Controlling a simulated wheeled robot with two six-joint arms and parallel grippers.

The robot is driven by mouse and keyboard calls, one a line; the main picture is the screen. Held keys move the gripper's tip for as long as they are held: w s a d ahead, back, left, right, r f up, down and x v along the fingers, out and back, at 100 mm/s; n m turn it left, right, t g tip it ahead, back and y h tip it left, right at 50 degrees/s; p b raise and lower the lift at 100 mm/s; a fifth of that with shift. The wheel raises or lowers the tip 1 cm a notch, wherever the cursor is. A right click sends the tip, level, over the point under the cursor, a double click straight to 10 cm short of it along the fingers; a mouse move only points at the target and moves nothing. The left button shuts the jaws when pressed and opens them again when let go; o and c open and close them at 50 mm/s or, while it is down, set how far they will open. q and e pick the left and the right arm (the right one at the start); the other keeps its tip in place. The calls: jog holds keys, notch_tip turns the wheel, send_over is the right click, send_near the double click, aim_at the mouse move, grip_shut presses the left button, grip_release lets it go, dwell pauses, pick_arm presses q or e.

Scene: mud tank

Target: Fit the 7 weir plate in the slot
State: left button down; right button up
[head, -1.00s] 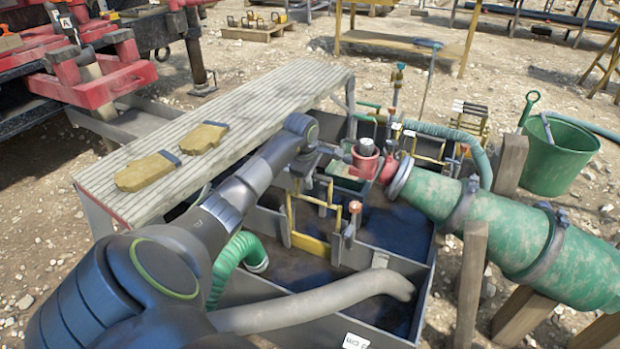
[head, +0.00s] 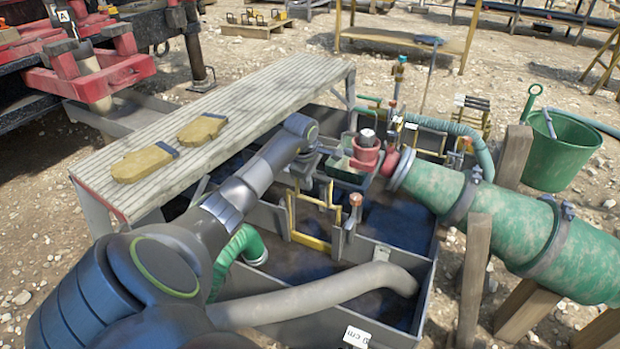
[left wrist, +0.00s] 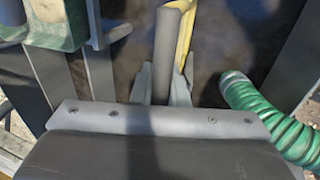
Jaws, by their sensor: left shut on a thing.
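My left gripper (head: 308,168) reaches over the mud tank (head: 432,262), near the yellow-edged upright frame (head: 310,240) across the tank. In the left wrist view its fingers (left wrist: 163,88) are shut around a grey upright bar (left wrist: 167,50). A yellow strip (left wrist: 185,35) shows just behind that bar. I take the bar to be part of the weir plate; most of the plate is hidden, and no number 7 is readable. I cannot tell whether its edges are in a slot. My right gripper is not in view.
A ribbed bench (head: 240,115) with tan gloves (head: 145,162) stands left of the tank. A red pot (head: 366,152) is beyond the gripper. A grey hose (head: 330,295) and green hose (head: 238,252) enter the tank. A large green pipe (head: 520,235) lies right.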

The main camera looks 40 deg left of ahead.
pick_arm(q)
jog(key=shift+f+b, duration=0.75)
jog(key=shift+f, duration=0.3)
jog(key=shift+f+b, duration=0.5)
jog(key=shift+f, duration=0.1)
jog(key=c, duration=1.3)
grip_release()
jog(key=shift+c, duration=0.2)
jog(key=p+v, duration=0.4)
jog(key=v, duration=1.3)
jog(key=shift+r, duration=0.15)
jog(key=shift+s+d, duration=0.1)
